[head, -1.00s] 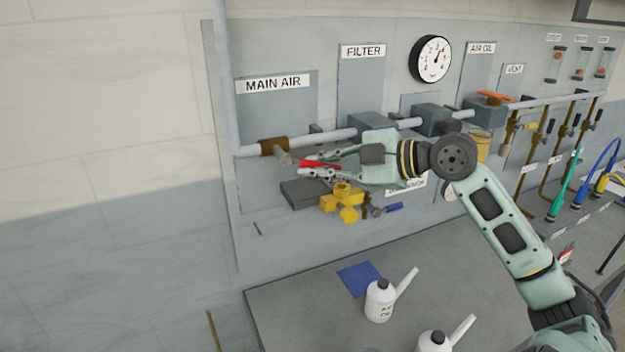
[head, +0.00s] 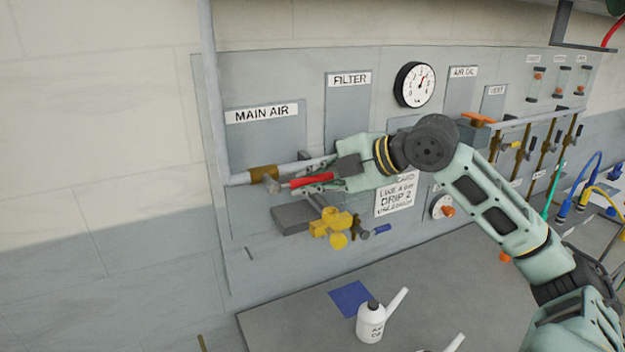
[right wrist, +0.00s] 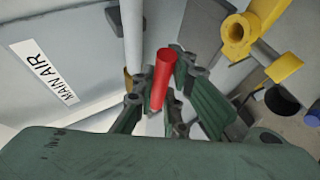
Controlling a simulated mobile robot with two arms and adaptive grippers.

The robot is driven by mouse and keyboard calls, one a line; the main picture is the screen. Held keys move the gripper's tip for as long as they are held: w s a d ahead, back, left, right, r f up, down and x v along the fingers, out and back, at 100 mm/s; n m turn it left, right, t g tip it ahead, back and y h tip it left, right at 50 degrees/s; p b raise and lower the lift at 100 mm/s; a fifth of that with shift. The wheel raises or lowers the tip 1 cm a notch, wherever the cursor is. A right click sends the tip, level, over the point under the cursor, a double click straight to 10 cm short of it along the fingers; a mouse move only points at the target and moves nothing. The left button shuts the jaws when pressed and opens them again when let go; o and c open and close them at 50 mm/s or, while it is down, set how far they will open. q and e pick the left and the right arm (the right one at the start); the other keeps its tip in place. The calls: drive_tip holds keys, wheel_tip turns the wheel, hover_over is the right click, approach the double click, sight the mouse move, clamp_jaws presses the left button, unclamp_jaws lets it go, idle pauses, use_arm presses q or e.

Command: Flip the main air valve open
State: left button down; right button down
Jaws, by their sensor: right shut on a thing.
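The main air valve is a brass body (head: 263,174) on the grey pipe below the MAIN AIR label (head: 262,114). Its red lever handle (head: 312,181) points right, roughly along the pipe. My right gripper (head: 308,184) is shut on the red handle, its fingers on either side. In the right wrist view the red handle (right wrist: 164,80) stands between the green fingers (right wrist: 160,102). The handle's joint to the valve is partly hidden there. My left gripper is not in view.
A white oil can (head: 371,322) and a blue cloth (head: 350,298) are on the bench. The pressure gauge (head: 414,85) hangs upper right. The wall at left is clear.

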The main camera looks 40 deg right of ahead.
drive_tip(key=shift+r, duration=0.3)
drive_tip(key=c, duration=1.7)
unclamp_jaws()
drive_tip(key=shift+f, duration=0.1)
drive_tip(key=shift+c, duration=0.2)
drive_tip(key=shift+f, duration=0.1)
drive_tip(key=v, duration=1.2)
